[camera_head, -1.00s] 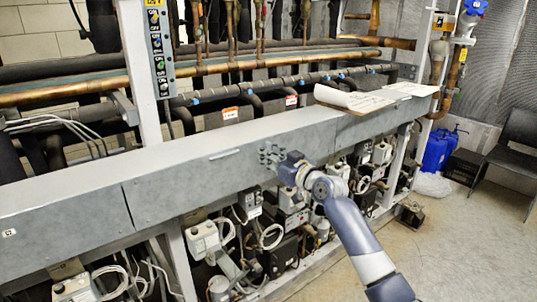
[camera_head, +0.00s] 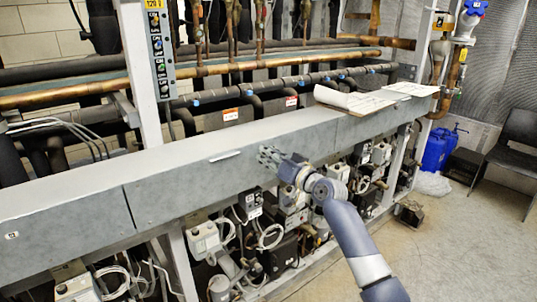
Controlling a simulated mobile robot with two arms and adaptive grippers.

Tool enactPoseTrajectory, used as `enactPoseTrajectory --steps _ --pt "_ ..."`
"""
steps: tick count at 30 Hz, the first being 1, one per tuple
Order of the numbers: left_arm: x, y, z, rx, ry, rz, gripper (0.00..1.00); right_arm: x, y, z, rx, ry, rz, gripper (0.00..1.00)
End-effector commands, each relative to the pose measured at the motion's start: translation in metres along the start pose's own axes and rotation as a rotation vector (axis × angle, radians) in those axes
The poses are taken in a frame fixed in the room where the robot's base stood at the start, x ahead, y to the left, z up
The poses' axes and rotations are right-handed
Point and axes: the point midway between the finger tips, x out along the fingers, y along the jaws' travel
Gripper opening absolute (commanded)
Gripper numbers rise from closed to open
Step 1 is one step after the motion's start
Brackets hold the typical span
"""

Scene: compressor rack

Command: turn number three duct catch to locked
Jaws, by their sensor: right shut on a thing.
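The grey duct (camera_head: 185,180) runs as a long metal box across the front of the rack. My right gripper (camera_head: 268,157) is at the duct's front face, right of a pale strip. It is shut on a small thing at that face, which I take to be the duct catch. The fingers hide the catch, so its number and turn position cannot be read. My left gripper is not in view.
A pale strip (camera_head: 225,156) lies on the duct face left of the gripper. Open papers (camera_head: 355,101) lie on top of the duct. Compressor parts and cables fill the space below. Clear floor (camera_head: 455,240) is at the right.

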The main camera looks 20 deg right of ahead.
Motion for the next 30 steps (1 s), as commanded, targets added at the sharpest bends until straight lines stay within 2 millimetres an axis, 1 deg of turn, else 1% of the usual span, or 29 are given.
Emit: enactPoseTrajectory --steps 1,24,30 --pt "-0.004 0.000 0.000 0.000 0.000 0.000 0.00 0.000 -0.001 -0.005 0.045 0.007 0.000 0.00" --pt "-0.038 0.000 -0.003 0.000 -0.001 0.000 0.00 0.000 0.001 -0.007 0.773 0.011 -0.003 0.00" --pt "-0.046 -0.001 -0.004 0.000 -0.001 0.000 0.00 0.000 0.002 -0.006 0.933 0.012 -0.003 0.00"
